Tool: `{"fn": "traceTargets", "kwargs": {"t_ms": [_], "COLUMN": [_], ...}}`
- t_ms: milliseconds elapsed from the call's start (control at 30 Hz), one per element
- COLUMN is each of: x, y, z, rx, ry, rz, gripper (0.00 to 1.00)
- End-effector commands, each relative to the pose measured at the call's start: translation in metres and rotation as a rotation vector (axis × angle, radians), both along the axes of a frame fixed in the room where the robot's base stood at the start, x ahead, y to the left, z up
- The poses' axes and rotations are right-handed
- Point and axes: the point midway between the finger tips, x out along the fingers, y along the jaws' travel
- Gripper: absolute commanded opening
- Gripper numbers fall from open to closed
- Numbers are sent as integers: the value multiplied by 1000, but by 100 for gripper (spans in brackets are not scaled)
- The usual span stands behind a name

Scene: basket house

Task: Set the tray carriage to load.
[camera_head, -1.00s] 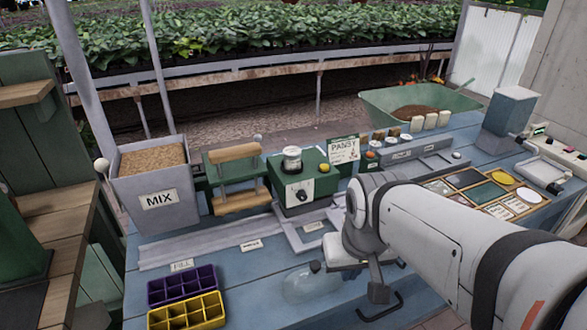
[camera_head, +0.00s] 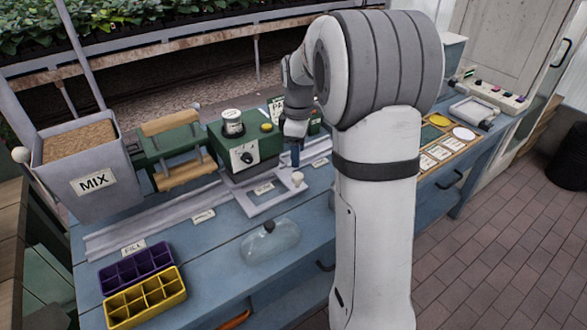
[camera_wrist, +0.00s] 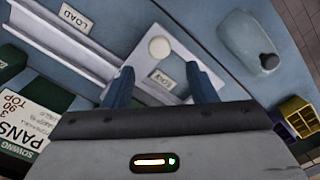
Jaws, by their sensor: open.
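The tray carriage (camera_head: 243,203) is a pale grey flat frame on a long rail (camera_head: 150,222), with a white round knob (camera_head: 297,179). It sits by the third label (camera_head: 264,188) from the left. The LOAD label (camera_wrist: 75,17) lies beyond it along the rail, further right in the head view. My gripper (camera_head: 295,157) points down near the knob. In the wrist view its blue fingers are apart and empty (camera_wrist: 162,84), and the knob (camera_wrist: 159,48) shows just ahead of the gap between them. I cannot tell the fingers' height over the knob.
A clear dome (camera_head: 270,245) with a dark knob sits in front of the rail. Purple (camera_head: 137,268) and yellow (camera_head: 146,298) cell trays stand at the left front. The MIX hopper (camera_head: 93,183) and green machine (camera_head: 238,150) stand behind the rail.

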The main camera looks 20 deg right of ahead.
Motion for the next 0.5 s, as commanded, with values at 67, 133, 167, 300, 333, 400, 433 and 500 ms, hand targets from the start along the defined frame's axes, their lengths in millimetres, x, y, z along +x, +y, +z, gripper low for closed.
{"fn": "traceTargets", "kwargs": {"t_ms": [67, 133, 167, 300, 333, 400, 433, 500], "x": [2, 1, 1, 0, 1, 0, 1, 0], "y": [-1, 0, 0, 0, 0, 0, 0, 0], "z": [-6, -15, -19, -43, -48, -58, -62, -69], "rx": [0, 1, 1, 1, 1, 1, 1, 1], "ry": [2, 5, 5, 5, 5, 4, 3, 4], "rz": [8, 8, 8, 7, 7, 7, 7, 7], "gripper": [52, 52, 52, 52, 52, 52, 52, 52]}}
